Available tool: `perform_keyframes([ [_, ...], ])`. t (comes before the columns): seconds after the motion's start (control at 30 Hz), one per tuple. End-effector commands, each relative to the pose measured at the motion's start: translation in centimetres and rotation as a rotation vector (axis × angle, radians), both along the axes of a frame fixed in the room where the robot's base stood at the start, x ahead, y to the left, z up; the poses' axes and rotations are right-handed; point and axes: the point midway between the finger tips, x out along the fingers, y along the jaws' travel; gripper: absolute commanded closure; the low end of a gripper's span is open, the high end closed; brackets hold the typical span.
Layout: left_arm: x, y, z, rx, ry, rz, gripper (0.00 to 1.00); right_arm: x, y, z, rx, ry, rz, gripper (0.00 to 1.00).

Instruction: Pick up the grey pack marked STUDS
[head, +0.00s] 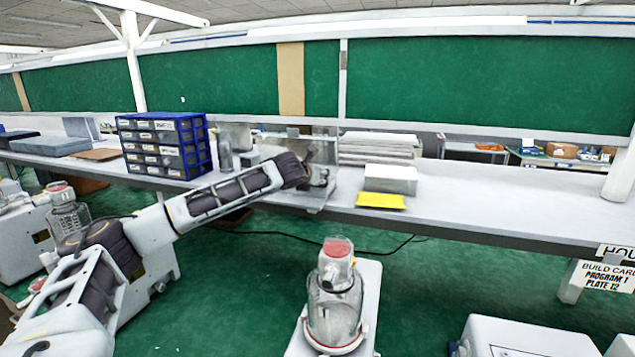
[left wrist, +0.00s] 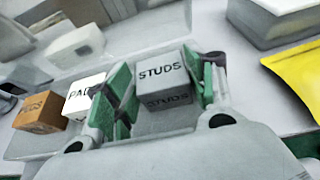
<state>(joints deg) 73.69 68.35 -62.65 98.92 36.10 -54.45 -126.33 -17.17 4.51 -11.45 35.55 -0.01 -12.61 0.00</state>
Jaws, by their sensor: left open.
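The grey pack (left wrist: 163,78) marked STUDS stands in the left wrist view between the two green-padded fingers of my left gripper (left wrist: 161,92). The gripper is open, with one finger on each side of the pack; I cannot tell if either pad touches it. A white pack (left wrist: 85,97) with partly hidden lettering is just left of the left finger, and an orange-brown pack (left wrist: 40,112) is further left. In the head view my left gripper (head: 324,172) is low over the bench, and the arm hides the packs. My right gripper is not in view.
A yellow packet (head: 380,201) and a white box (head: 391,179) lie right of the gripper. A blue drawer cabinet (head: 165,145) stands to the left. The bench (head: 500,207) is clear further right. A canister pump (head: 336,300) stands in front.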

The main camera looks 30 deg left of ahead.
Motion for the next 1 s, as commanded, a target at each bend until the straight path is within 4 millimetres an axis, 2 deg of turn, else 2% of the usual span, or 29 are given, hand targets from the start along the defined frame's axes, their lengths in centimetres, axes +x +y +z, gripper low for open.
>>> perform_keyframes([
  [0.47, 0.11, -0.01, -0.06, 0.0, 0.0, -0.001, 0.45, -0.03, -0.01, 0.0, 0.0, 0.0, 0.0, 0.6],
  [0.5, 0.11, 0.0, -0.06, 0.0, 0.0, -0.001, 0.46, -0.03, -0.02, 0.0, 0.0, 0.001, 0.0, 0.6],
  [0.73, 0.1, -0.01, -0.07, 0.0, 0.0, -0.001, 0.75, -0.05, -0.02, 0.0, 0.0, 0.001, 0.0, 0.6],
  [1.0, 0.11, 0.0, 0.04, 0.0, -0.001, -0.001, 0.75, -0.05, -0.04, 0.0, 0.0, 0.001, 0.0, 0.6],
])
